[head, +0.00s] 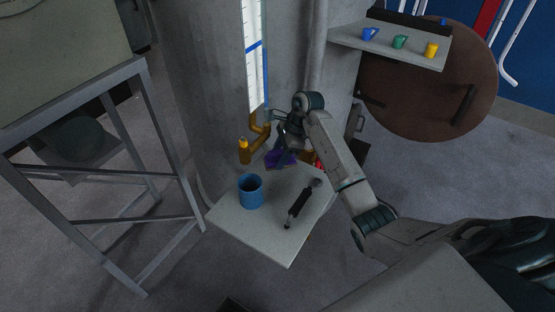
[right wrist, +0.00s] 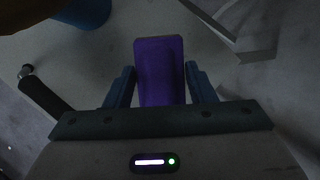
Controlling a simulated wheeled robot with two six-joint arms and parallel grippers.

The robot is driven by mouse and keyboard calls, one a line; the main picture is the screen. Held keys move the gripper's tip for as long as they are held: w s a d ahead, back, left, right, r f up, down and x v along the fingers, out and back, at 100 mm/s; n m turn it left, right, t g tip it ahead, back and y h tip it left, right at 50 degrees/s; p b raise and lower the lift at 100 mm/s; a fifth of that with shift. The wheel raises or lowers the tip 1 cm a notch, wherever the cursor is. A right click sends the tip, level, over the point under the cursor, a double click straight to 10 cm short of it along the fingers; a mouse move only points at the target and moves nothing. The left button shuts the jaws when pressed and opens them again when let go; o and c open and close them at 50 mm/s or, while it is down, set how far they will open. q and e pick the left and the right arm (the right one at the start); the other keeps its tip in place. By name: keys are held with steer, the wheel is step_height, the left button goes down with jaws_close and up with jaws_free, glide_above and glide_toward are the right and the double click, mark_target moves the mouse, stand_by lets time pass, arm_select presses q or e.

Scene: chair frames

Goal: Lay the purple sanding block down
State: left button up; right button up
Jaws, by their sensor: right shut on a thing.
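The purple sanding block (right wrist: 160,70) sits between the two fingers of my right gripper (right wrist: 160,88) in the right wrist view. The gripper is shut on it. In the head view the purple block (head: 281,158) shows under my right gripper (head: 279,150), at the far side of the small grey table (head: 270,235). I cannot tell whether the block touches the tabletop. My left gripper does not show in the head view.
A blue cup (head: 251,191) and a black-handled tool (head: 299,205) are on the table. A yellow-orange bottle (head: 244,151) is at its far left, by a grey column. A red thing (head: 318,163) is partly hidden by my arm. The table's front corner is clear.

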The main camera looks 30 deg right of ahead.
mark_target(277, 161)
steer(key=x, duration=0.1)
steer(key=p+x, duration=0.1)
steer(key=x, duration=0.1)
steer(key=shift+d+f+p, duration=0.2)
steer(key=shift+d+p, duration=0.05)
steer(key=shift+p, duration=0.05)
steer(key=shift+f, duration=0.25)
steer(key=o, duration=0.9)
steer(key=b+v, duration=0.3)
steer(key=v, duration=0.8)
steer(key=shift+b, duration=0.3)
steer(key=shift+d+r, duration=0.25)
steer(key=shift+r, duration=0.2)
steer(key=shift+a, duration=0.1)
